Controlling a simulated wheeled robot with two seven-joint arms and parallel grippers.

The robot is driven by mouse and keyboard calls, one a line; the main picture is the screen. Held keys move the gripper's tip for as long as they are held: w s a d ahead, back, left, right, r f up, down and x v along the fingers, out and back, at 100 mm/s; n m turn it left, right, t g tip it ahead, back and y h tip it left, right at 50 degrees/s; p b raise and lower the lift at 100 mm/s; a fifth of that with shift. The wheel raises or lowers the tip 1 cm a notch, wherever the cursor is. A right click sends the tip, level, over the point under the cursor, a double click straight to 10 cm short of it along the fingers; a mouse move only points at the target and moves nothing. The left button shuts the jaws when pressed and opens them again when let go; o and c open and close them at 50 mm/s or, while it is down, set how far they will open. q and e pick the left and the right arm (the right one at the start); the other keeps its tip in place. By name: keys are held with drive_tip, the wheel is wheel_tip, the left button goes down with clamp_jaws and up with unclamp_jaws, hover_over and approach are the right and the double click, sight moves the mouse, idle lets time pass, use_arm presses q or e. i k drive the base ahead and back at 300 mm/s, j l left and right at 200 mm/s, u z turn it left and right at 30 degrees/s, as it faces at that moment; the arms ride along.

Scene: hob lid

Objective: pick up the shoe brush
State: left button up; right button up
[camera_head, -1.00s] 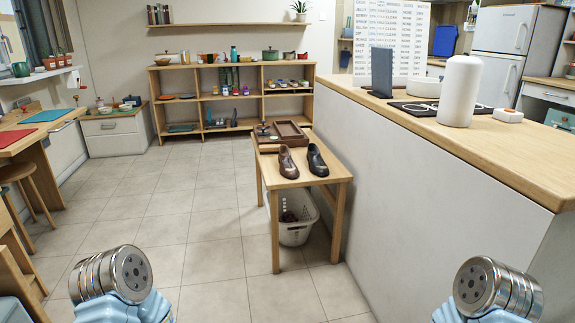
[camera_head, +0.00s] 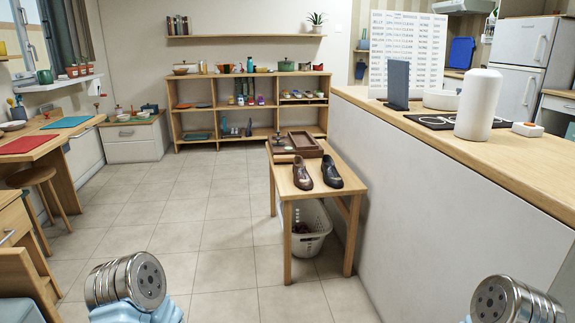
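I cannot clearly make out a shoe brush. Small dark items (camera_head: 281,147) lie at the back left of a small wooden table (camera_head: 317,198), too small to tell apart; one may be the brush. A brown open tray (camera_head: 306,145) sits beside them. A brown shoe (camera_head: 302,173) and a black shoe (camera_head: 331,172) stand in front on the same table. Only metal-ended, light-blue parts of my two arms show at the bottom left and bottom right. Neither gripper's fingers are in view, and both arms are well short of the table.
A white basket (camera_head: 309,236) stands under the table. A long white counter with a wooden top (camera_head: 470,150) runs close along the right. A stool (camera_head: 33,178) and desk are at left. A shelf (camera_head: 246,90) stands at the back wall. The tiled floor (camera_head: 200,236) between is clear.

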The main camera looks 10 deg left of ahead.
sight(278, 160)
drive_tip(key=i+j+z, duration=0.1)
drive_tip(key=i+j, duration=0.95)
drive_tip(key=j, duration=0.1)
